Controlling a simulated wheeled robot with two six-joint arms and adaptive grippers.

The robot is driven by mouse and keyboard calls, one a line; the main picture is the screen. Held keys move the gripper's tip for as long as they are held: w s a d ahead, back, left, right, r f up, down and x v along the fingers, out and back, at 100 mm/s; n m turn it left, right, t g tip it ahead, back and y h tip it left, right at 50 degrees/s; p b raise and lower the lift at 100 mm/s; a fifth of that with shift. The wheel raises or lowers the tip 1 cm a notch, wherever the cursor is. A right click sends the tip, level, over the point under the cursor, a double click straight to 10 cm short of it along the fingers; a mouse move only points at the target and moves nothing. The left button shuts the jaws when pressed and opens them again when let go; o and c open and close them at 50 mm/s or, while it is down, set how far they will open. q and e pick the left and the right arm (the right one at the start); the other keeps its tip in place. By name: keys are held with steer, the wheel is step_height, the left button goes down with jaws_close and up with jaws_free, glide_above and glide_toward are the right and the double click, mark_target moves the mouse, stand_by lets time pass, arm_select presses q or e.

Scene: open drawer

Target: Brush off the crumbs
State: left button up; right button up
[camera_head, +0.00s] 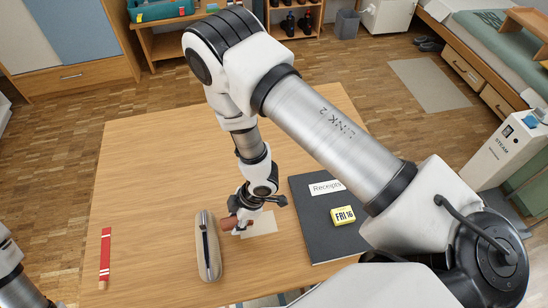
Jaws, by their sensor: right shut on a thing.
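My right gripper (240,218) is low over the front middle of the wooden table (160,160), pointing down. It is shut on a small reddish-brown thing (228,223), possibly a brush; the fingers hide much of it. Pale flat paper-like pieces (261,224) lie on the table under and beside the gripper. I cannot make out any crumbs at this size. Part of my left arm shows at the lower left edge, but its gripper is out of view.
A grey-beige zipped case (201,250) lies just left of the right gripper. A dark folder labelled Receipts (310,215) with a yellow FRI 16 block (342,216) lies to the right. A red strip (105,255) lies far left. The table's back left is clear.

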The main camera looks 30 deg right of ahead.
steer(key=shift+r+p, duration=0.35)
steer(key=shift+r, duration=0.35)
step_height(320, 180, up, 2)
steer(key=shift+w+a+r+p, duration=0.1)
steer(key=shift+w+a+p, duration=0.05)
steer(key=shift+p, duration=0.8)
steer(key=shift+r+p, duration=0.4)
steer(key=shift+r, duration=0.05)
steer(key=shift+f, duration=0.1)
